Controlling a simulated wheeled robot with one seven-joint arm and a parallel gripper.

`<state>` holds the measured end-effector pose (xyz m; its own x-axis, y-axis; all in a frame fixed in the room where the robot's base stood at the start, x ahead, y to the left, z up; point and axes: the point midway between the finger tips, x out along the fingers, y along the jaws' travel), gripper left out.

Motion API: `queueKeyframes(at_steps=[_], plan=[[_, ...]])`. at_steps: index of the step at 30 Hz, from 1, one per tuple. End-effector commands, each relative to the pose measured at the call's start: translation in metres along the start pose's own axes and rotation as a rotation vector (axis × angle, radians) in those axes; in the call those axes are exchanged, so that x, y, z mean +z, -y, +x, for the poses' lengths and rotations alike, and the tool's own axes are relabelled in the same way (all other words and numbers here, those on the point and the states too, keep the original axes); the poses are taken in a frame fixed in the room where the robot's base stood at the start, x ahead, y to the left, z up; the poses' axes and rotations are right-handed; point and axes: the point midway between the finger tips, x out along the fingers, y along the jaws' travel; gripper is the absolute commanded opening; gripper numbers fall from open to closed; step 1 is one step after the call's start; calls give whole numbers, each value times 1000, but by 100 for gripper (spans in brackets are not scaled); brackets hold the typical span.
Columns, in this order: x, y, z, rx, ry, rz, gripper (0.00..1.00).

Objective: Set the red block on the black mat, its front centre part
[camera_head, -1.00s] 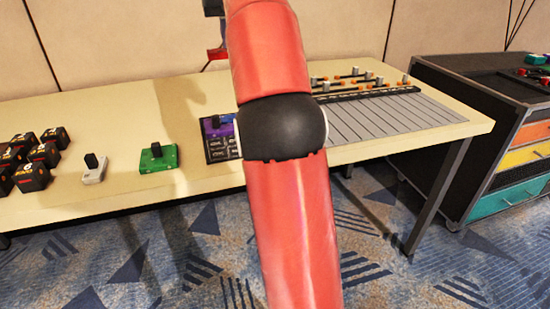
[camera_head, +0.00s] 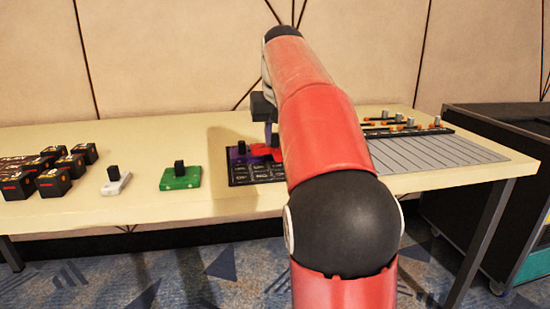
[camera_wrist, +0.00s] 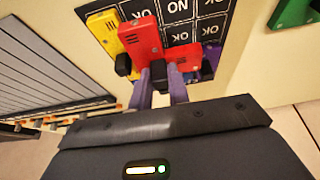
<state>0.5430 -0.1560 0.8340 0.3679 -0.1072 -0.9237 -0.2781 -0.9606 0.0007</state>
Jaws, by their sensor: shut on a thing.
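My gripper (camera_wrist: 160,85) is shut on the dark knob of a red block (camera_wrist: 139,42), which shows over the black mat (camera_wrist: 183,12) in the wrist view. I cannot tell whether the block touches the mat. A yellow block (camera_wrist: 103,30) is to its left; a second red block (camera_wrist: 185,57) and a purple block (camera_wrist: 211,57) are to its right, along the mat's back part. In the head view my gripper (camera_head: 270,135) is over the mat (camera_head: 255,175); my arm hides the mat's right part. Red shows below it, but I cannot tell which block.
A green block (camera_head: 180,178) and a white block (camera_head: 116,183), both with dark knobs, stand left of the mat. Several black boxes (camera_head: 52,182) are further left. A grey striped panel (camera_head: 435,155) lies at the right. The table (camera_head: 120,216) is bare around the green block.

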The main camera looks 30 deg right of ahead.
Motion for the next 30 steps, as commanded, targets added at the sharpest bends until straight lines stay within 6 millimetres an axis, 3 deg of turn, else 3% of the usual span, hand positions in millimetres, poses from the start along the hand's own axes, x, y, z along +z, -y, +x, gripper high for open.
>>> queueKeyframes(at_steps=[8, 20, 21, 25, 30], plan=[[15, 0, 33, -1, 1, -1, 0], [16, 0, 37, 0, 0, 0, 0], [16, 0, 37, 0, 0, -1, 20], [15, 0, 37, 0, 0, 0, 37], [15, 0, 37, 0, 0, 0, 39]])
